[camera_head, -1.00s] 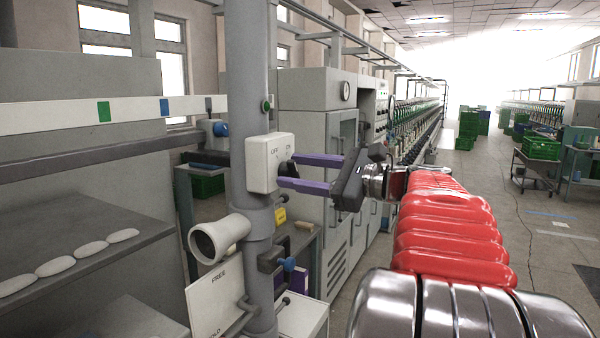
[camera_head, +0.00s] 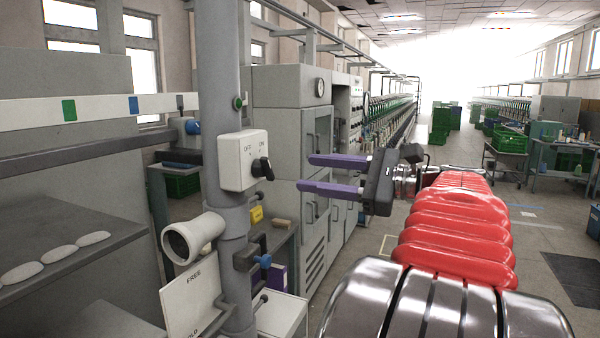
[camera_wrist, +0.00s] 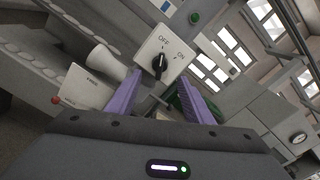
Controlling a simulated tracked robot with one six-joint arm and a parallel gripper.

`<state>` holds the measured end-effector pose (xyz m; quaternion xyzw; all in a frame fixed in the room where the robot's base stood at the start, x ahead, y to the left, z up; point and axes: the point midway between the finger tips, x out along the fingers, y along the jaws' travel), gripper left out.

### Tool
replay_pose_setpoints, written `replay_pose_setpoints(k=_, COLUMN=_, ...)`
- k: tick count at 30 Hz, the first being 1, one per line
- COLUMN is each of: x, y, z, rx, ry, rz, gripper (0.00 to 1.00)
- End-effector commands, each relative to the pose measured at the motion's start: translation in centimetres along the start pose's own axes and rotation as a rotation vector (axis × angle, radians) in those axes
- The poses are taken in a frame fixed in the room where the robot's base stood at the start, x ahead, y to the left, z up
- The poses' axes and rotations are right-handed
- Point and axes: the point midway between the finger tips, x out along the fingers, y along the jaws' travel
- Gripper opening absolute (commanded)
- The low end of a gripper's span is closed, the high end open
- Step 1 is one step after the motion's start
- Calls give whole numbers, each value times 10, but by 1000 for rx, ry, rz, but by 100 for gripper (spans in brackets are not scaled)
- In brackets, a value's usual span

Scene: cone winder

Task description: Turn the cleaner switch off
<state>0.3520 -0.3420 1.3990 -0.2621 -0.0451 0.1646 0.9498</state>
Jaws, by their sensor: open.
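The cleaner switch is a white box (camera_head: 236,163) on a grey vertical post, marked OFF and ON, with a black knob (camera_head: 262,169). In the wrist view the switch box (camera_wrist: 178,66) lies ahead, and the knob (camera_wrist: 160,64) shows between the fingers' lines. There the knob's long handle points roughly at the OFF label. My gripper (camera_head: 304,172) is open and empty, its two purple fingers to the right of the knob, with a clear gap and no contact. The fingers also show in the wrist view (camera_wrist: 162,80).
The grey post (camera_head: 226,90) carries a white pipe end (camera_head: 192,238) and a FREE sign plate (camera_head: 192,298) below the switch. A shelf with white pieces (camera_head: 58,254) is at the left. Machine cabinets (camera_head: 290,120) stand behind. The aisle at the right has open floor.

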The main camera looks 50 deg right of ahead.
Motion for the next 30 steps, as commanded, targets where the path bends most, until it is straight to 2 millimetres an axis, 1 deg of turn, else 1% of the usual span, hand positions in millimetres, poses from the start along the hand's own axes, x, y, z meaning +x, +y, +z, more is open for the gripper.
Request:
replay_pose_setpoints(k=1, x=-8, y=0, z=0, rx=0, ry=2, rz=-3, gripper=47)
replay_pose_setpoints(k=3, x=-17, y=-1, z=-1, rx=1, ry=2, rz=-3, gripper=47)
replay_pose_setpoints(k=9, x=-34, y=0, z=-1, rx=1, ry=1, rz=0, gripper=47)
replay_pose_setpoints(k=13, x=-36, y=0, z=-1, rx=1, ry=0, rz=1, gripper=47)
replay_pose_setpoints(k=30, x=-36, y=1, z=-1, rx=1, ry=1, rz=2, gripper=47)
